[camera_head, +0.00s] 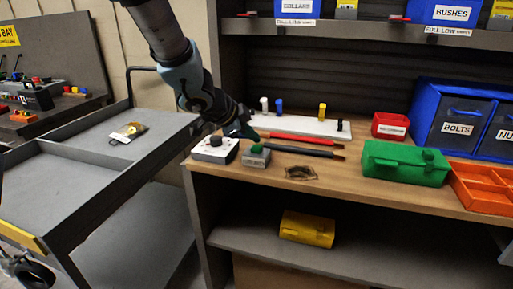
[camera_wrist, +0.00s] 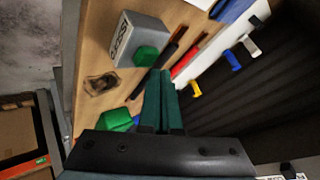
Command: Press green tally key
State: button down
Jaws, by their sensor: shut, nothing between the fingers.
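The green tally key (camera_head: 257,149) is a green button on top of a small grey box (camera_head: 254,160) near the front left of the wooden bench top. In the wrist view the key (camera_wrist: 146,56) and its labelled grey box (camera_wrist: 141,32) are in plain sight. My gripper (camera_head: 254,137) is shut and empty, close above and behind the key in the head view. In the wrist view my fingertips (camera_wrist: 166,71) lie just to the right of the key, with a small gap in the picture; exact height above it is hard to tell.
A red tool (camera_head: 300,139) and a dark tool (camera_head: 300,151) lie to the right. A brown patch (camera_head: 300,173) is in front. A green toolbox (camera_head: 405,163) stands farther right.

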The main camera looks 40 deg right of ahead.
aim_at(253, 148)
jog(key=shift+f, duration=0.3)
jog(key=shift+f+b, duration=0.55)
dwell(0.6)
jog(key=shift+r, duration=0.15)
jog(key=shift+r+p, duration=0.8)
jog(key=shift+p, duration=0.25)
jog(key=shift+r, duration=0.1)
notch_tip(253, 148, up, 5)
jog(key=p, duration=0.5)
dwell(0.5)
